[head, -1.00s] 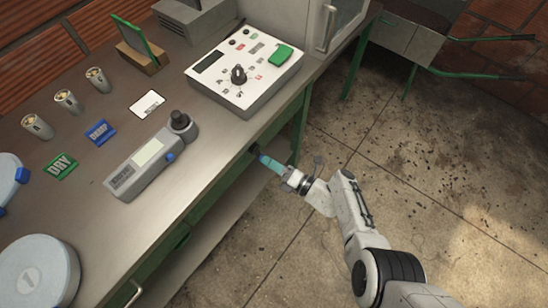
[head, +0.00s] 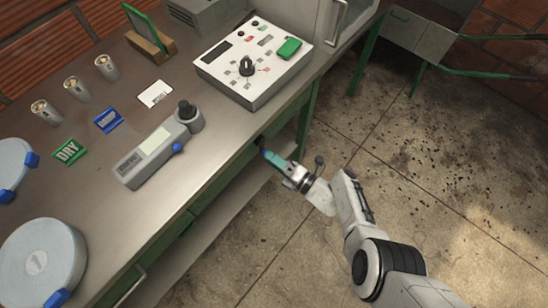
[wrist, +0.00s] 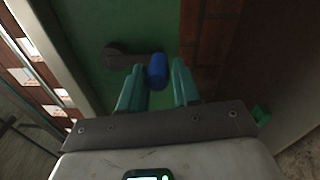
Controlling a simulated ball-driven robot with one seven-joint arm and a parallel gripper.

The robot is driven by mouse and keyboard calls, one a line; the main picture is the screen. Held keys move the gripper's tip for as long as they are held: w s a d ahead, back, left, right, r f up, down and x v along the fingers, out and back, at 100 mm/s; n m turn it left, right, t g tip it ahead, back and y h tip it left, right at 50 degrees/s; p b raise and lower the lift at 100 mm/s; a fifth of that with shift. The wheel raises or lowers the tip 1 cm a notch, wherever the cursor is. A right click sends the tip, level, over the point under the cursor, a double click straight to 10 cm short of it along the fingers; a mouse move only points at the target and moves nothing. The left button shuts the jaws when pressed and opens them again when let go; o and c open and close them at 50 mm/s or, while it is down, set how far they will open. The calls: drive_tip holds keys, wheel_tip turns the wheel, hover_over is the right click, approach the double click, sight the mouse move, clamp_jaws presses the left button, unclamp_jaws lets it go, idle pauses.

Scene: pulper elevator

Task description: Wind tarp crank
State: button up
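The crank shows in the wrist view as a dark grey arm (wrist: 130,61) on a green panel, with a blue handle (wrist: 157,74) at its right end. My gripper (wrist: 159,66) has its two teal fingers apart, one on each side of the blue handle. A gap shows between the handle and the right finger; the left finger is closer, and I cannot tell whether it touches. In the head view my gripper (head: 269,157) is at the bench's front side, just below a dark part of the crank (head: 260,142). The tarp is not recognisable.
The metal bench (head: 185,195) carries a control box (head: 255,85), a grey meter (head: 150,155), several metal cups and round lidded tins (head: 40,262). A lower shelf (head: 215,220) runs beneath. A metal cart (head: 425,30) stands at the back right.

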drive_tip(key=o, duration=0.4)
drive_tip(key=shift+c, duration=0.2)
drive_tip(key=shift+d+r, duration=0.1)
drive_tip(key=p+v, duration=0.2)
drive_tip(key=v, duration=0.8)
drive_tip(key=shift+s+d+p, duration=0.2)
drive_tip(key=shift+d+p, duration=0.05)
drive_tip(key=shift+p, duration=0.1)
